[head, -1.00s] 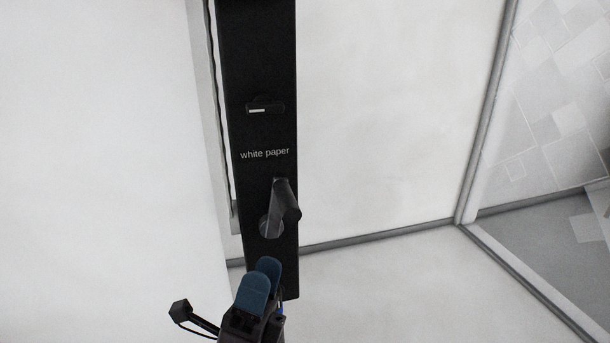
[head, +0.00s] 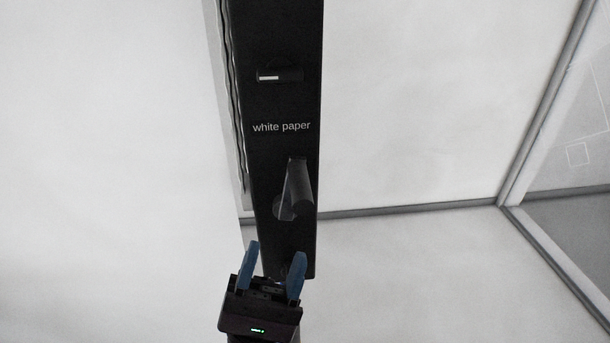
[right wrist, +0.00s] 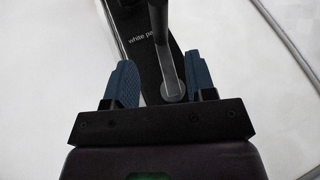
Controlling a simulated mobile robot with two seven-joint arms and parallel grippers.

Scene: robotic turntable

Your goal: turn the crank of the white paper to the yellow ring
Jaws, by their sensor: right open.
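A black upright panel (head: 262,105) carries the label "white paper" (head: 282,127). Its crank (head: 297,187) is a dark handle on a round hub, rising from the hub with a slight tilt. My right gripper (head: 275,250) is open and empty, with blue fingers pointing up, at the panel's lower end and below the crank in the head view. In the right wrist view the crank (right wrist: 162,55) shows between the two spread fingers; I cannot tell its depth from them. No yellow ring is visible. My left gripper is not in view.
A small dark part with a white bar (head: 269,78) sits on the panel above the label. Pale walls and floor surround the panel, with a grey corner edge (head: 545,105) at right. The space beside the panel looks clear.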

